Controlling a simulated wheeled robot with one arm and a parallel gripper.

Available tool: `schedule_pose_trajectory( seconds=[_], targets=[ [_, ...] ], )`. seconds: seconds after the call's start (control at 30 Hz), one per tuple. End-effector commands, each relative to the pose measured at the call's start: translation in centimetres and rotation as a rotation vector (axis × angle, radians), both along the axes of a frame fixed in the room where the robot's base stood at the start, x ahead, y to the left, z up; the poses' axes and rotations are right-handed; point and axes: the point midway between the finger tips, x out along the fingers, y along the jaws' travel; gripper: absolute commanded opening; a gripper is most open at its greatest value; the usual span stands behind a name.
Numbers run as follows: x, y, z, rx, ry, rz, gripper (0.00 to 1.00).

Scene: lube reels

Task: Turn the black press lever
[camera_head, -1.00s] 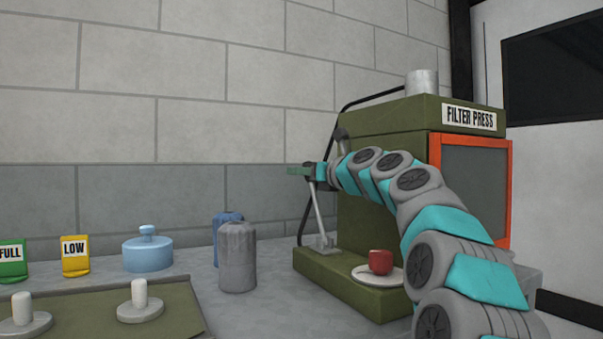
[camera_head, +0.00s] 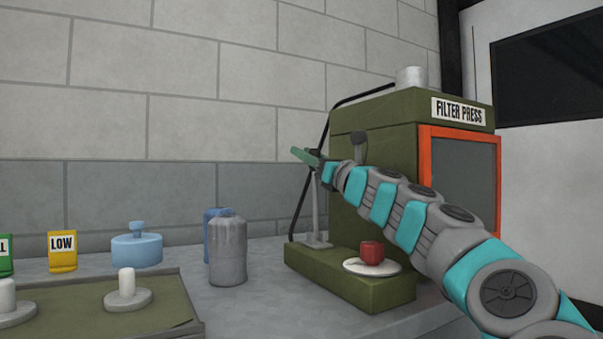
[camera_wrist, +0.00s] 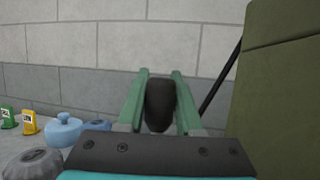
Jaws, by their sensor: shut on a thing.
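The press lever is a pale rod (camera_head: 315,212) rising nearly upright from the base of the green filter press (camera_head: 375,155), at the press's left side. Its black rounded handle (camera_wrist: 160,105) shows in the wrist view between the two green fingers of my gripper (camera_wrist: 159,100). In the head view my gripper (camera_head: 307,157) is at the top of the rod, pointing left and slightly up. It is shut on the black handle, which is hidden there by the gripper.
A red cup (camera_head: 372,252) sits on a white saucer (camera_head: 357,267) on the press base, below my arm. A grey canister (camera_head: 228,252) and a blue canister (camera_head: 209,236) stand left of the press. A blue lidded pot (camera_head: 137,250) stands farther left.

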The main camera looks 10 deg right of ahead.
Motion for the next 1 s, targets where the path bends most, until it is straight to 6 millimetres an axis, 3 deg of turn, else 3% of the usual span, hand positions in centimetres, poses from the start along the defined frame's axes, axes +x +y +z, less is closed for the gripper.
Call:
schedule_pose_trajectory(
  seconds=[0.4, 0.43, 0.6, 0.7, 1.0],
  targets=[
    [-0.06, -0.14, -0.55, 0.006, -0.014, -0.001, 0.00],
    [-0.06, -0.13, -0.57, 0.006, -0.014, -0.001, 0.36],
    [-0.13, -0.09, -0.45, 0.006, -0.015, 0.000, 0.55],
    [-0.17, -0.08, -0.38, 0.005, -0.017, 0.001, 0.64],
    [-0.37, -0.18, -0.34, 0.007, -0.017, 0.001, 0.64]
  ],
)
